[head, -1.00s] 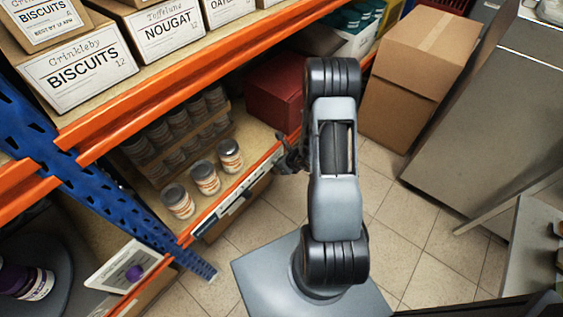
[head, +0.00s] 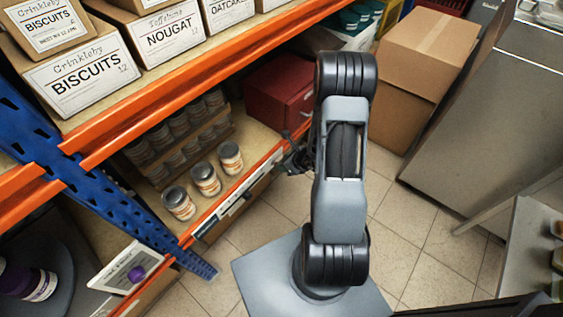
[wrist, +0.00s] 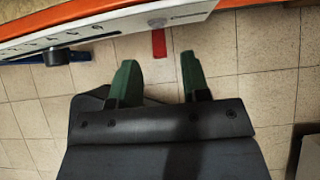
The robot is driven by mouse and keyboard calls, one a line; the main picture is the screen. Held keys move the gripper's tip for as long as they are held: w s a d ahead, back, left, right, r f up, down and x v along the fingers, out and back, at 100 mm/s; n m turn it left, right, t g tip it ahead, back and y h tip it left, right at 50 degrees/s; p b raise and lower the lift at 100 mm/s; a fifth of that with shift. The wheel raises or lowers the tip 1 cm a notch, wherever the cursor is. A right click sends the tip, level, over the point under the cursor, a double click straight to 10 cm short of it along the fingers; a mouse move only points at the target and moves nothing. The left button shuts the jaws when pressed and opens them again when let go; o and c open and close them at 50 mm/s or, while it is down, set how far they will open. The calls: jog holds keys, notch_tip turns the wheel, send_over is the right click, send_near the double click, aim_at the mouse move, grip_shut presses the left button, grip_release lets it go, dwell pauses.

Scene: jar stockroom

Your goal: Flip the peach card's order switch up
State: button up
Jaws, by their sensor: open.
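A pale panel strip runs along the shelf's front edge in the head view (head: 238,198). In the head view, my gripper is small and dark beside the shelf edge.
Three jars (head: 205,178) stand near the shelf's front, with more jars racked behind. A red box (head: 280,90) and a cardboard carton (head: 425,60) are farther back. A white plate with a purple knob (head: 136,274) is at lower left. Tiled floor (head: 420,225) is clear on the right.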

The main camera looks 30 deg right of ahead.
jog(key=p+v, duration=0.2)
jog(key=v, duration=0.7)
jog(key=shift+s+r, duration=0.15)
jog(key=s+a+r+n+g+y+p, duration=0.1)
jog(key=s+a+r+n+g+p, duration=0.25)
jog(key=r+n, duration=0.55)
jog(key=s+a+r+n+g+y+p, duration=0.1)
jog(key=s+a+r+n+g+p, duration=0.15)
jog(key=a+r+n, duration=0.55)
notch_tip(320, 180, up, 24)
jog(key=s+a+n+t+h+p, duration=0.1)
jog(key=n+h+p, duration=0.4)
jog(key=n+p, duration=0.7)
jog(key=shift+s+n+t, duration=0.5)
jog(key=shift+n+t, duration=0.1)
jog(key=shift+n, duration=0.4)
jog(key=shift+a, duration=0.1)
